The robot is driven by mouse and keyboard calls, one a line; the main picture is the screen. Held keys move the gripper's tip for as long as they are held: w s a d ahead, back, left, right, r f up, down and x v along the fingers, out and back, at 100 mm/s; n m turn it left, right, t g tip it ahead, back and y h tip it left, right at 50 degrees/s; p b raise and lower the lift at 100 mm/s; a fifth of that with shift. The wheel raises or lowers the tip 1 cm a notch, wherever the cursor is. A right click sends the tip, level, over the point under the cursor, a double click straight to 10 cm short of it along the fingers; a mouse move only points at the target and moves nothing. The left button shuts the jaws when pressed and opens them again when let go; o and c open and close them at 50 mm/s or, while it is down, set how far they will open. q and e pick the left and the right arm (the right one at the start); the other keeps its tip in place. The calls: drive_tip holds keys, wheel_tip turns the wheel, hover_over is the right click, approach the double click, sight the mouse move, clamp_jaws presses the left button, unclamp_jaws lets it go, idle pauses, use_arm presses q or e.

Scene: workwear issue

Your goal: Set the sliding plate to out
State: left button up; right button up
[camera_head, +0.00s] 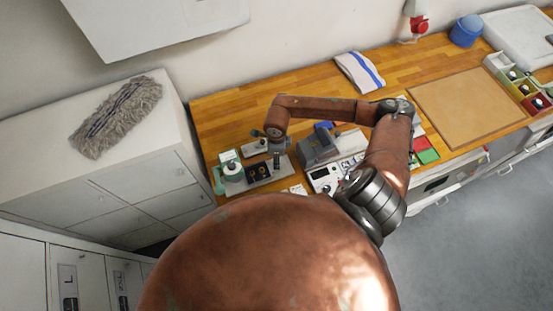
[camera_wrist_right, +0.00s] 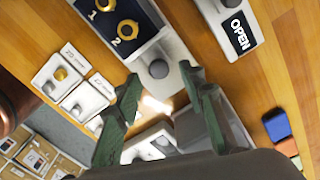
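In the right wrist view, a black plate lettered OPEN (camera_wrist_right: 238,36) sits in a pale holder at the top right. No plate lettered out is legible, so I cannot tell for certain which piece is the sliding plate. My right gripper (camera_wrist_right: 158,74) is open, its two green fingers apart on either side of a round grey knob (camera_wrist_right: 158,69). That knob is at the end of a pale base with a dark panel marked 1 and 2 (camera_wrist_right: 115,20). Contact with it cannot be told. In the head view my right gripper (camera_head: 277,160) points down over this base. My left gripper is out of view.
White switch units (camera_wrist_right: 70,78) lie left of the panel in the wrist view. A grey block device (camera_head: 318,148) is close right of the gripper in the head view. A green-and-white dispenser (camera_head: 231,170) stands left. A brown board (camera_head: 468,98) and striped cloth (camera_head: 360,71) lie farther right.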

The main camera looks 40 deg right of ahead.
drive_tip(key=shift+f, duration=1.4)
drive_tip(key=shift+c, duration=0.4)
clamp_jaws()
